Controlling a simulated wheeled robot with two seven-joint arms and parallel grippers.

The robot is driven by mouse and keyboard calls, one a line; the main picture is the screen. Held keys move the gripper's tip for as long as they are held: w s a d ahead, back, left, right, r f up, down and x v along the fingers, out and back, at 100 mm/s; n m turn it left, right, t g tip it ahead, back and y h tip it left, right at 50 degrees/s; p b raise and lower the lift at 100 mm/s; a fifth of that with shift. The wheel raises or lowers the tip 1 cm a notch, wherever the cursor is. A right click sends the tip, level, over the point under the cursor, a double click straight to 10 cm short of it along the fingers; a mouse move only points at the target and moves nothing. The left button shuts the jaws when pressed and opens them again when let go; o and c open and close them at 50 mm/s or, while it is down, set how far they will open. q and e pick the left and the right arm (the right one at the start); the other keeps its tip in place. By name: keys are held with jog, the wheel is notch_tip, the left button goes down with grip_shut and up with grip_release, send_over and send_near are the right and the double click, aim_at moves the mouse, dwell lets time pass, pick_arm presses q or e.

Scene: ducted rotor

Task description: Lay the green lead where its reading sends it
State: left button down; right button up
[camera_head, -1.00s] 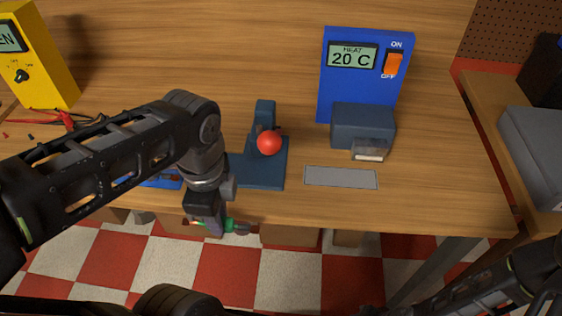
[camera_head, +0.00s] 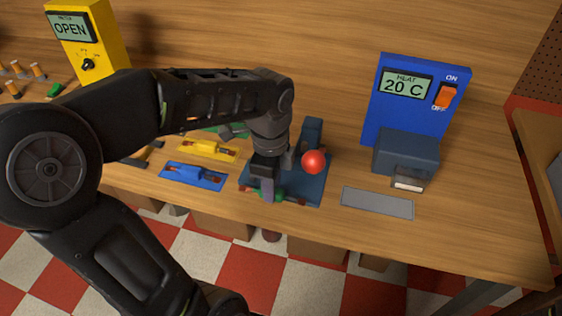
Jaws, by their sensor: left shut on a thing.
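My left gripper (camera_head: 268,192) is shut on the green lead (camera_head: 283,196), which shows as a small green body with dark reddish ends. The gripper points down over the front of the dark blue base of a press (camera_head: 312,190). I cannot tell whether the lead touches that base. The yellow meter (camera_head: 88,50) at the back left has a display reading OPEN (camera_head: 70,28). A yellow holder (camera_head: 207,148) and a blue holder (camera_head: 193,176) lie left of the gripper. A green piece (camera_head: 225,129) behind them is mostly hidden by my left arm. My right gripper is out of view.
The press has a red ball knob (camera_head: 313,161). A blue heater panel (camera_head: 412,112) reads HEAT 20 C, with an orange switch (camera_head: 446,96). A grey plate (camera_head: 377,202) lies before it. Several orange-and-white posts (camera_head: 18,70) stand far left. The table's right front is clear.

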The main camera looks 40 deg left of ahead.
pick_arm(q)
jog(key=shift+w+a, duration=0.35)
jog(key=shift+w, duration=0.55)
jog(key=shift+w+a, duration=0.3)
jog(key=shift+w, duration=0.6)
jog(key=shift+p, duration=0.3)
jog(key=shift+w+a+r, duration=0.1)
jog(key=shift+w, duration=0.25)
jog(key=w, duration=0.1)
jog(key=w+a+p, duration=0.1)
jog(key=shift+w, duration=0.3)
jog(key=shift+f, duration=0.8)
